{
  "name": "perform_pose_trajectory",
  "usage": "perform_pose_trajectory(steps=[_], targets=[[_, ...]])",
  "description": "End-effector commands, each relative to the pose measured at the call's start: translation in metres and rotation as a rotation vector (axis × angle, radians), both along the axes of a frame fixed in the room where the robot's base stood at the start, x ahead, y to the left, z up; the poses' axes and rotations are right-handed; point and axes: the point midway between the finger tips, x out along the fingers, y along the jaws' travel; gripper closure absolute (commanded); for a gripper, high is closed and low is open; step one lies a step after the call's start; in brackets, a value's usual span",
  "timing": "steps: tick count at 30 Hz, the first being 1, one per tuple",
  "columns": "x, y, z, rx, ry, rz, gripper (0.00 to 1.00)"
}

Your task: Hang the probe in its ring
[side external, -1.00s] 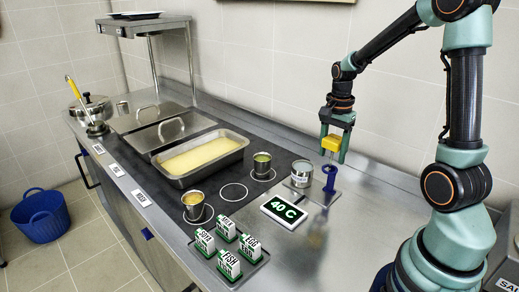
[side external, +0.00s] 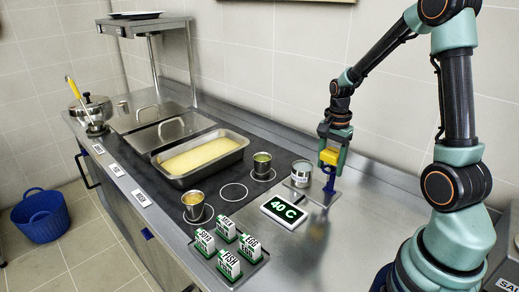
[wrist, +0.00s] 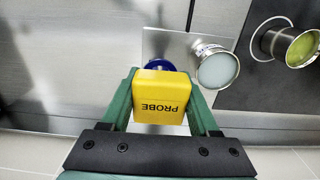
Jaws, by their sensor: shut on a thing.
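My gripper (side external: 331,168) is shut on the yellow probe handle (side external: 328,156), low over the counter. In the wrist view the block-shaped probe handle (wrist: 160,95), lettered PROBE, sits between the two green fingers (wrist: 161,112). The blue ring holder (side external: 326,193) stands upright on a metal plate directly below my gripper, its top partly covered by the fingers. In the wrist view only a bit of the blue ring (wrist: 157,65) shows beyond the handle. The probe's lower part is hidden, so I cannot tell whether it is inside the ring.
A metal cup of pale liquid (side external: 301,173) stands close left of the holder. A 40 C display (side external: 283,211) lies in front of it. A tray of label blocks (side external: 228,252), small pots (side external: 262,165) and a yellow-filled pan (side external: 201,158) are further left. The counter at right is clear.

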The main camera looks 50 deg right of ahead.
Motion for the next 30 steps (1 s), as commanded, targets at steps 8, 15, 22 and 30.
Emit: perform_pose_trajectory(steps=[8,15,22,30], targets=[[0.0,0.0,0.0,0.0,0.0,0.0,1.0],[0.0,0.0,-0.003,0.001,0.001,0.0,1.0],[0.0,0.0,-0.013,0.001,0.002,0.0,1.0],[-0.001,0.0,-0.025,0.001,0.002,0.0,1.0]])
